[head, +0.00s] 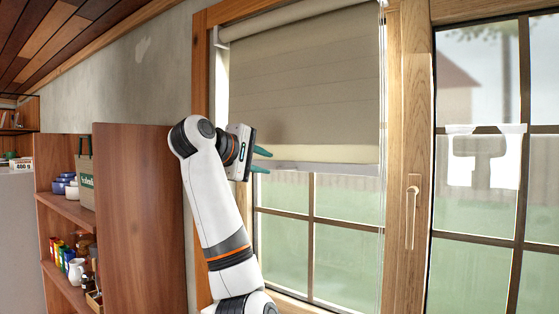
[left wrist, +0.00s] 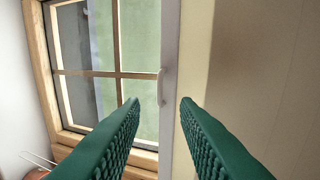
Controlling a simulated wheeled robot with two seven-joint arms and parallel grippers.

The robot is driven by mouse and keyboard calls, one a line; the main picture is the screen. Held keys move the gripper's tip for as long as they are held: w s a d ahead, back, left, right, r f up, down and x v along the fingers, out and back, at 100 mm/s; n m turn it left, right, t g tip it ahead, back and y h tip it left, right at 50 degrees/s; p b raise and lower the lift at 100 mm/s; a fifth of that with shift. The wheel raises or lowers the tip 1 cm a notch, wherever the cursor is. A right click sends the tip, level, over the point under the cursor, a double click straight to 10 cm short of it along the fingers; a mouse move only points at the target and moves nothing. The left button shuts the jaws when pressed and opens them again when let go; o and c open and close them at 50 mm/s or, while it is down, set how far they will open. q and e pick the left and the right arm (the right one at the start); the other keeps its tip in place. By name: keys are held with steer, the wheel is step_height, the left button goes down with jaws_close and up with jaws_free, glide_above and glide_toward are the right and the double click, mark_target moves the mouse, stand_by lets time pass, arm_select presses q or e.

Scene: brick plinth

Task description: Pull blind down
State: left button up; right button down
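A beige roller blind (head: 305,90) hangs partway down over the left window, with a pale bottom bar (head: 335,169) along its lower edge. My left gripper (head: 264,161) is open at the lower left of the blind, level with the bar. In the left wrist view, my left gripper (left wrist: 160,102) has its green fingers spread apart with nothing between the pads. The bar (left wrist: 171,50) runs upright in that picture beyond the fingertips, with a small pale tab (left wrist: 161,87) on its edge. Whether a finger touches the bar cannot be told. My right gripper is out of view.
A thin cord (head: 383,220) hangs at the blind's right side. A wooden window frame with a handle (head: 411,210) stands to the right. A wooden shelf unit (head: 140,220) with jars and a bag is left of my arm. The lower window panes are uncovered.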

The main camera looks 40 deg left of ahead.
mark_target(282, 169)
arm_select(q)
steer(key=p+x, duration=0.3)
steer(key=x, duration=0.3)
steer(key=shift+w+r, duration=0.1)
steer(key=shift+w+f, duration=0.25)
steer(key=shift+w, duration=0.15)
steer(key=shift+a, duration=0.1)
jaws_close()
